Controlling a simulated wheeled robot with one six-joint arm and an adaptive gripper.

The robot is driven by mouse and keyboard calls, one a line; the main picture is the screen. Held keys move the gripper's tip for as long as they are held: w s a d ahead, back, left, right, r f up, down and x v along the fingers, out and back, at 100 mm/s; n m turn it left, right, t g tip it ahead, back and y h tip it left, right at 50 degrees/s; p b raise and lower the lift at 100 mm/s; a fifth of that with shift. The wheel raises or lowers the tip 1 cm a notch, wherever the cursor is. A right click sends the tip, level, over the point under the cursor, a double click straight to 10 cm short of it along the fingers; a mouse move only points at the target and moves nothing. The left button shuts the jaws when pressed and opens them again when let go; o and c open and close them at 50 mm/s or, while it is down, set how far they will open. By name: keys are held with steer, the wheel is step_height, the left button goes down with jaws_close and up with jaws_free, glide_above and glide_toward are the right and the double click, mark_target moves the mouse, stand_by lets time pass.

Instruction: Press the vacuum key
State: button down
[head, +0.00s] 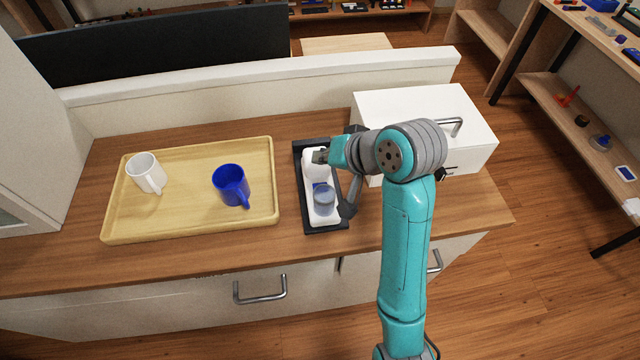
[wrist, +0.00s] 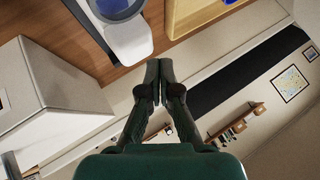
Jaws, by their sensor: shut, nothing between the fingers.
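A dark base (head: 303,168) with a white insert (head: 310,205) and a grey-blue round cup-like part (head: 325,200) stands on the counter. I cannot make out a key marked vacuum on it. My gripper (head: 320,157) is above the rear part of this unit in the head view and covers some of it. In the wrist view my gripper (wrist: 158,65) is shut and empty, with its fingertips together. The unit's white and blue part (wrist: 120,30) shows beyond the fingertips, at the top. I cannot tell whether the fingertips touch anything.
A yellow tray (head: 190,229) with a white mug (head: 146,172) and a blue mug (head: 230,184) lies to the left. A white box (head: 470,110) with a handle stands to the right. A low white wall (head: 260,76) runs behind the counter.

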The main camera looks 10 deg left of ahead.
steer(key=shift+f, duration=3.35)
steer(key=shift+f, duration=0.1)
steer(key=shift+f, duration=0.35)
steer(key=shift+s+f, duration=0.2)
steer(key=shift+f, duration=0.65)
steer(key=shift+r, duration=0.75)
